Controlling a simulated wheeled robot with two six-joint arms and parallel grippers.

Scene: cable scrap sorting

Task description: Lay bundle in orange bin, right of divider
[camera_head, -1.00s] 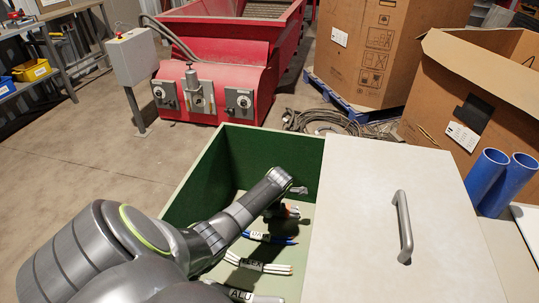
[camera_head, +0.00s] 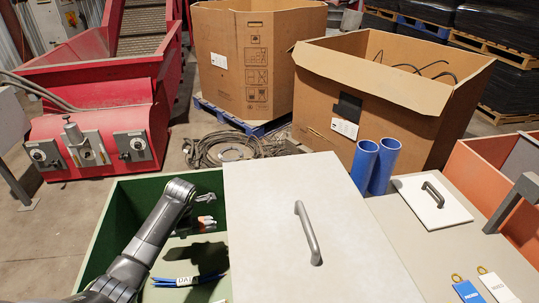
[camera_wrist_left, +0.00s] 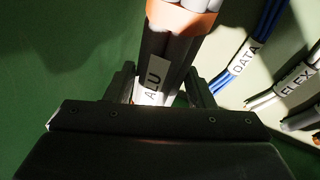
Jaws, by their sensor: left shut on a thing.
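My left gripper (camera_head: 207,200) is over the inside of the green bin (camera_head: 104,222). It is shut on a bundle of dark cables with an orange band and grey ends. The bundle's label reads ALU in the left wrist view (camera_wrist_left: 153,78). In the head view the bundle (camera_head: 206,222) is small and partly hidden, held above the bin floor with a shadow below. The orange bin (camera_head: 477,168) stands at the right edge, partly cut off. A grey panel shows inside it; I cannot tell if it is the divider. My right gripper is not in view.
A pale lid with a handle (camera_head: 330,255) covers the green bin's right part. A DATA bundle (camera_head: 190,281) and a FLEX bundle (camera_wrist_left: 296,80) lie on its floor.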

